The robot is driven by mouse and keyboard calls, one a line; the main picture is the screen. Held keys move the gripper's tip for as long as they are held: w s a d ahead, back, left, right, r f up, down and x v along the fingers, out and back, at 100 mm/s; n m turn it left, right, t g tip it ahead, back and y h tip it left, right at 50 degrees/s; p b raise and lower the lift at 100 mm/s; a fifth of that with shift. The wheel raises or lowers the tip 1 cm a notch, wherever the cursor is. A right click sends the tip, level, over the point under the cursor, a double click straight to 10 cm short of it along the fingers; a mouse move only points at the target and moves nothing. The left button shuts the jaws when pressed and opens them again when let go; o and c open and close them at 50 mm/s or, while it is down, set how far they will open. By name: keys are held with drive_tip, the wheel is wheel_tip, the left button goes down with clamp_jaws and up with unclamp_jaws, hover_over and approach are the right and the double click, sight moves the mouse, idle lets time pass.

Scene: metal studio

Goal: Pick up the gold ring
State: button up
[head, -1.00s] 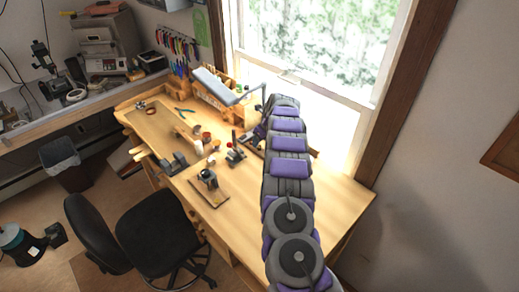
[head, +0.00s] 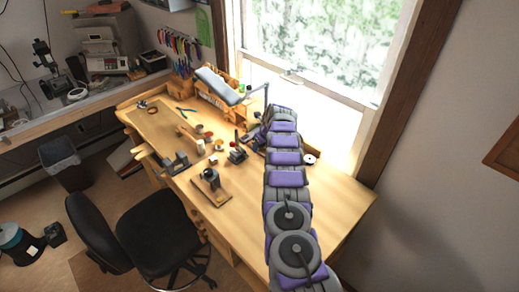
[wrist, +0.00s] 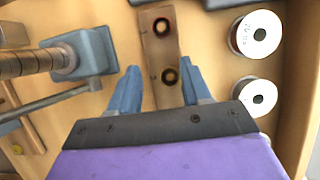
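In the wrist view my gripper (wrist: 160,66) is open, with its two blue fingers apart. Between them is a narrow brown wooden strip (wrist: 159,50) bearing two dark round pieces, one near the fingertips (wrist: 170,76) and one farther up (wrist: 162,26). I see nothing held between the fingers. I cannot make out a gold ring for certain in either view; the round pieces look dark with brownish centres. In the head view my arm reaches over the workbench (head: 335,190) toward the window, and the gripper end is hard to make out.
Two white-faced spools (wrist: 258,35) stand right of the fingers. A grey-blue block (wrist: 92,50) with a tapered rod (wrist: 25,64) is at left. In the head view a lamp (head: 218,84) stands beyond the arm, small tools crowd the bench's left, and its right front is clear.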

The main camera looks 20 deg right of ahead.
drive_tip(key=shift+s+d+f, duration=0.15)
drive_tip(key=shift+d, duration=0.7)
drive_tip(key=c, duration=0.6)
clamp_jaws()
drive_tip(key=shift+a, duration=0.3)
